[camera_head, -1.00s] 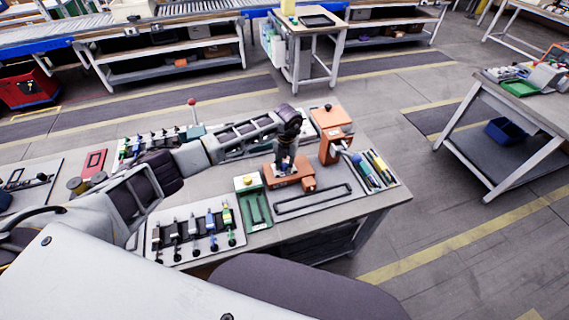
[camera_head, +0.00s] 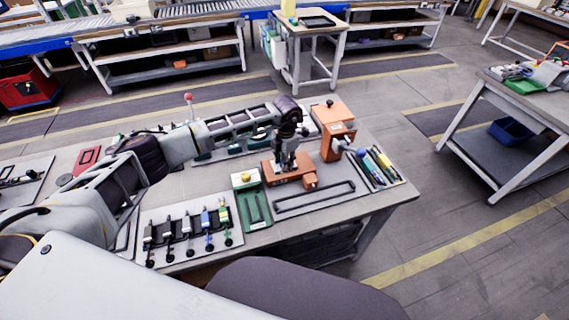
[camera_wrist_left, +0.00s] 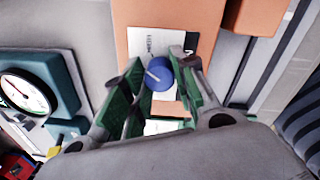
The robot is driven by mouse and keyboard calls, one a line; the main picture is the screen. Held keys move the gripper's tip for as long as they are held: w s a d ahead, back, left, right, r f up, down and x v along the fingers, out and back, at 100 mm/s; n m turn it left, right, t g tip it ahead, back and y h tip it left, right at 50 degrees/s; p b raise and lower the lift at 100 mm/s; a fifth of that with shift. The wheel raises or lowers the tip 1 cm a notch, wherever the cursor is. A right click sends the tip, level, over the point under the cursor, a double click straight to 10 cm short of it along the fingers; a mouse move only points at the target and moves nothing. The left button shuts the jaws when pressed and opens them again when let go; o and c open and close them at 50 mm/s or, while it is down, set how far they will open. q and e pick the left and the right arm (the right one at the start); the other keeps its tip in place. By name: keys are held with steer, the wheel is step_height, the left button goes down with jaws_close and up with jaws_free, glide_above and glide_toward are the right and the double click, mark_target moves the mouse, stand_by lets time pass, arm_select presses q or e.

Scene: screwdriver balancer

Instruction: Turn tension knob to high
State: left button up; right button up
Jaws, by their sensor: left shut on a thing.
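The blue tension knob (camera_wrist_left: 160,77) is on the orange unit's white label plate (camera_wrist_left: 150,42) in the left wrist view. A pale pointer line shows on its face. My left gripper (camera_wrist_left: 157,71) has its green-padded fingers on either side of the knob and is shut on it. In the head view the left gripper (camera_head: 287,160) reaches down onto the orange unit (camera_head: 283,174), and hides the knob there. The print on the plate is too small to read surely. My right gripper is not in view.
A taller orange device (camera_head: 335,126) stands behind right on the workbench. A green holder (camera_head: 251,204) and a tray of drivers (camera_head: 185,232) lie to the left. A gauge with a white dial (camera_wrist_left: 25,95) shows in the wrist view. Pens or tools lie at the right edge.

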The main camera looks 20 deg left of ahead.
arm_select(q)
steer(key=m+b, duration=0.2)
steer(key=m, duration=0.1)
steer(key=shift+m+b, duration=0.65)
steer(key=shift+m, duration=0.25)
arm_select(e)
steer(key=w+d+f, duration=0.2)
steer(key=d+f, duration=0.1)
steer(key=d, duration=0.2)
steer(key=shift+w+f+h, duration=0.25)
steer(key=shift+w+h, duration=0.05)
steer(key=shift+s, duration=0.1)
arm_select(q)
steer(key=o, duration=1.1)
steer(key=shift+c, duration=0.2)
steer(key=shift+r, duration=0.85)
step_height(320, 180, up, 10)
steer(key=shift+s+d+r, duration=0.15)
steer(key=shift+s+r, duration=0.05)
steer(key=shift+s, duration=0.05)
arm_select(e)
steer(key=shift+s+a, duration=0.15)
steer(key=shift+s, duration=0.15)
